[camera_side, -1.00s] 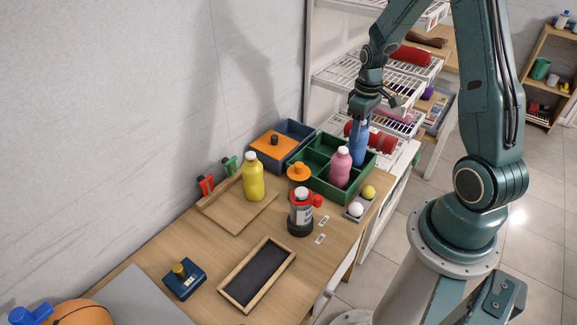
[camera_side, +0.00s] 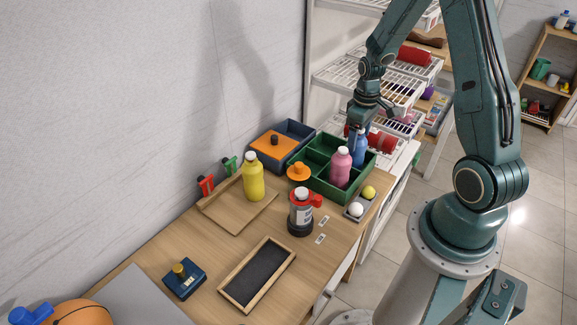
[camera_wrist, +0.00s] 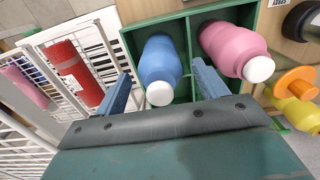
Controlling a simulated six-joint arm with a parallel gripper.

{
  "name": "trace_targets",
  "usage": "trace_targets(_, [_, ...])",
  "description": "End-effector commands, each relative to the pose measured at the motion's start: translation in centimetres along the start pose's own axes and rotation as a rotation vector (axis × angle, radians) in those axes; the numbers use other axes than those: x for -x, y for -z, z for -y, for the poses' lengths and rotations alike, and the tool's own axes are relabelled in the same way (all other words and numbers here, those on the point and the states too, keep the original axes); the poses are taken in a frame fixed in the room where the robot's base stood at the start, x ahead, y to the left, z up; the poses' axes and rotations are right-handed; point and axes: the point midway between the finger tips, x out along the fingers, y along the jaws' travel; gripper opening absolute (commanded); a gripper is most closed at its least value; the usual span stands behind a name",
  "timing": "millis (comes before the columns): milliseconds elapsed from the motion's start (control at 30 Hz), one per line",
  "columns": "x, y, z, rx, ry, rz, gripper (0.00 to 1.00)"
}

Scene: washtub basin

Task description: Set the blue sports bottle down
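The blue sports bottle (camera_side: 358,151) stands in the right-hand part of the green divided crate (camera_side: 318,184), beside the pink bottle (camera_side: 341,168). In the wrist view the blue bottle (camera_wrist: 160,62) lies between the two fingers, with its white cap towards the camera. My gripper (camera_wrist: 161,70) is open, and a gap shows between each finger and the bottle. In the side view my gripper (camera_side: 359,129) is directly above the bottle's top. The bottle's base is hidden by the crate walls and the pink bottle.
A white wire rack (camera_side: 388,87) stands close beyond.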

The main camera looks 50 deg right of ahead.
Motion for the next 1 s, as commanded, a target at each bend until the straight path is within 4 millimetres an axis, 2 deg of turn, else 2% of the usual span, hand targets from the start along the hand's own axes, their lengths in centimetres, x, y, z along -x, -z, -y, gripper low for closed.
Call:
trace_targets(267, [0.1, 0.0, 0.0, 0.0, 0.0, 0.0, 0.72])
trace_targets(467, [1.1, 0.1, -0.1, 0.0, -0.002, -0.003, 0.72])
trace_targets(667, [3.2, 0.1, -0.1, 0.0, -0.002, -0.004, 0.72])
trace_targets(1000, [8.3, 0.1, -0.1, -0.001, -0.003, -0.004, 0.72])
